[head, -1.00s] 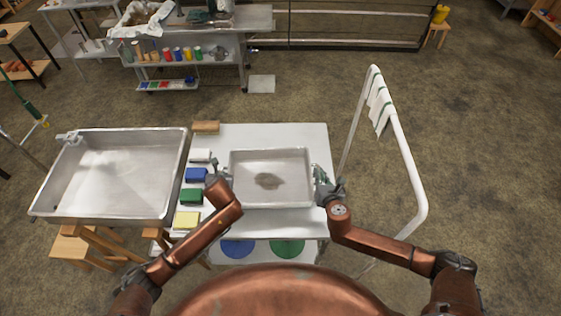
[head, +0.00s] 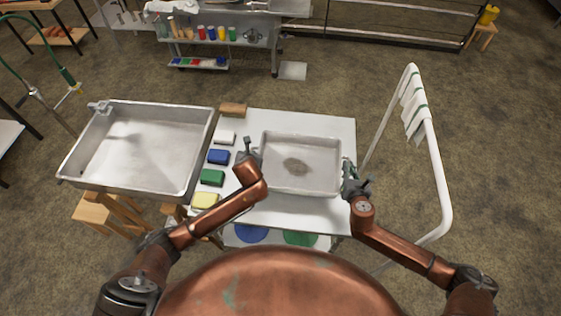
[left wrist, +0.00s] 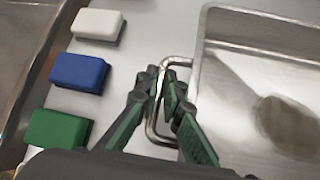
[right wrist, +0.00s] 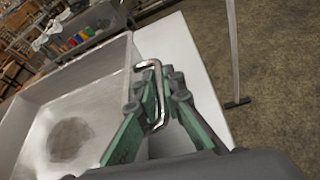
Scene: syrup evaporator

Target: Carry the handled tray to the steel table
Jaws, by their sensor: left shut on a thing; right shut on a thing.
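The handled tray (head: 300,164) is a shallow grey metal pan with a brown stain on its floor and a wire handle on each side. It is level, over the pale worktable (head: 300,214) in front of me; I cannot tell whether it touches the top. My left gripper (head: 248,152) is shut on its left handle, which shows between the fingers in the left wrist view (left wrist: 152,122). My right gripper (head: 350,180) is shut on its right handle, seen in the right wrist view (right wrist: 152,66). A steel-topped table (head: 288,8) stands at the back, cut by the top edge.
White, blue (head: 218,157), green (head: 212,177) and yellow (head: 205,201) blocks and a brown block (head: 233,110) lie left of the tray. A big steel basin (head: 140,150) stands further left. A white rail with towels (head: 414,108) stands at right. Floor beyond the worktable is open.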

